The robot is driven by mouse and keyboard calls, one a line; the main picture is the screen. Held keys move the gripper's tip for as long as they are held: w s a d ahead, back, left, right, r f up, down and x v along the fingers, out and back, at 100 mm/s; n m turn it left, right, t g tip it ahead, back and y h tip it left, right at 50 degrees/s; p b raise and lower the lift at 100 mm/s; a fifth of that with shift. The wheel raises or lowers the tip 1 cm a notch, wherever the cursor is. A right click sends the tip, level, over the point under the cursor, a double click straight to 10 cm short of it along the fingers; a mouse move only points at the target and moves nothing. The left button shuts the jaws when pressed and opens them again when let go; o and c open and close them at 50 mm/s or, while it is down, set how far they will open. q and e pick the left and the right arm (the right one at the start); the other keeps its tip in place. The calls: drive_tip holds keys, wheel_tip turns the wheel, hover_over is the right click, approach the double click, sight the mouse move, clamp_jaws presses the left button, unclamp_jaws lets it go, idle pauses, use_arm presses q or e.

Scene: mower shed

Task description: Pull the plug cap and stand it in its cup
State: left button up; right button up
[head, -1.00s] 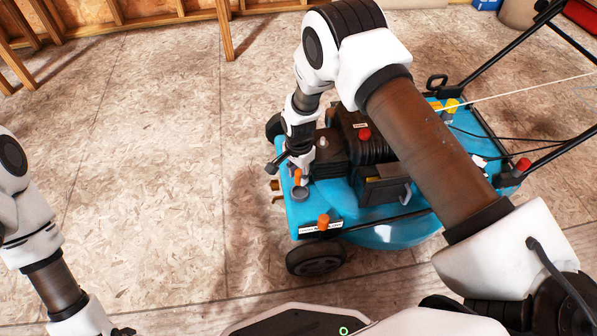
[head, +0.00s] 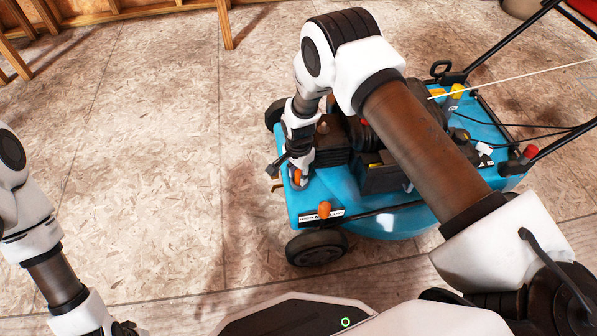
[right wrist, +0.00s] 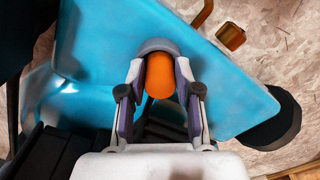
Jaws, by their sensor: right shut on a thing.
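My right gripper (head: 298,178) points down over the front left corner of the blue mower deck (head: 345,190). It is shut on an orange plug cap (right wrist: 160,76), which sits between the two fingers in the right wrist view. The grey cup (right wrist: 157,44) shows as a curved rim just behind the cap. In the head view the fingers cover most of the cup. I cannot tell whether the cap's lower end is inside the cup or above it. My left gripper (head: 126,329) is only partly in view at the bottom edge, and its opening is unclear.
The dark engine (head: 335,140) is behind my right gripper, and a brass-coloured bracket (right wrist: 230,36) juts past the deck edge. Black handlebars (head: 560,145) rise at the right. The floor at left is clear.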

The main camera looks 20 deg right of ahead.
sight(299, 173)
drive_tip(key=o, duration=1)
drive_tip(key=shift+s, duration=0.15)
drive_tip(key=shift+d, duration=0.1)
wheel_tip(299, 173, up, 12)
